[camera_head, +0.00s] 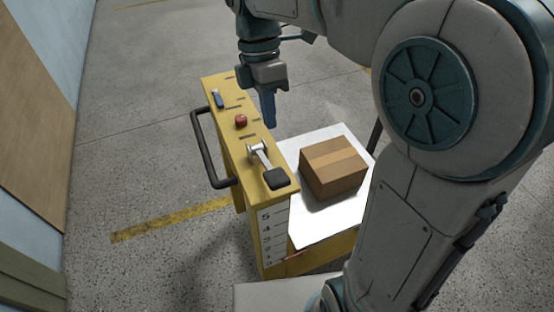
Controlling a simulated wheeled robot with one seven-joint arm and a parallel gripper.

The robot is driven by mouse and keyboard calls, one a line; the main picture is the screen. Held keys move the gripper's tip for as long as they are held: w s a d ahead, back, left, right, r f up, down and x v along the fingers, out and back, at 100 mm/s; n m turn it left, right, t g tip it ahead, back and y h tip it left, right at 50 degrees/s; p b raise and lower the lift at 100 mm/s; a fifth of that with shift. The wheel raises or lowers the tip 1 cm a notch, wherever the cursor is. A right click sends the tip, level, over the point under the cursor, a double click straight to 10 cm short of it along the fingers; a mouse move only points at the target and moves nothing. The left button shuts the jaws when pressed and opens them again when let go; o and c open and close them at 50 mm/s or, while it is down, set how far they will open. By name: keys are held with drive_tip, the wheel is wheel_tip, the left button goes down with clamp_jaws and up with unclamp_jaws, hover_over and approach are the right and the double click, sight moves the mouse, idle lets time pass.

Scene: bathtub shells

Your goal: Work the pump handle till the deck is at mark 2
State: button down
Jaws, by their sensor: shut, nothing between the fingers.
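The yellow lift cart has a pump handle (258,153), a metal lever with a black grip, on its top panel. The lever points toward the panel's near end. The white deck (318,226) bears a cardboard box. A numbered scale (271,238) is on the panel's near end face, with 5 at the top. A small red pointer (293,254) sits low beside the scale; its exact mark is too small to read. My gripper (269,124) is shut and empty, pointing down beyond the pump handle and apart from it.
The cardboard box (333,167) stands on the deck. A red knob (240,121) and a blue switch (218,98) are on the top panel. A black push bar (204,150) juts out left. A wooden door (32,110) is at left. Floor left of the cart is clear.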

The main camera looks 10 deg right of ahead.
sight(278, 173)
drive_tip(key=x, duration=1.1)
drive_tip(key=shift+s+f+p, duration=0.15)
drive_tip(key=shift+p, duration=0.15)
drive_tip(key=shift+d, duration=0.1)
drive_tip(key=shift+f, duration=0.1)
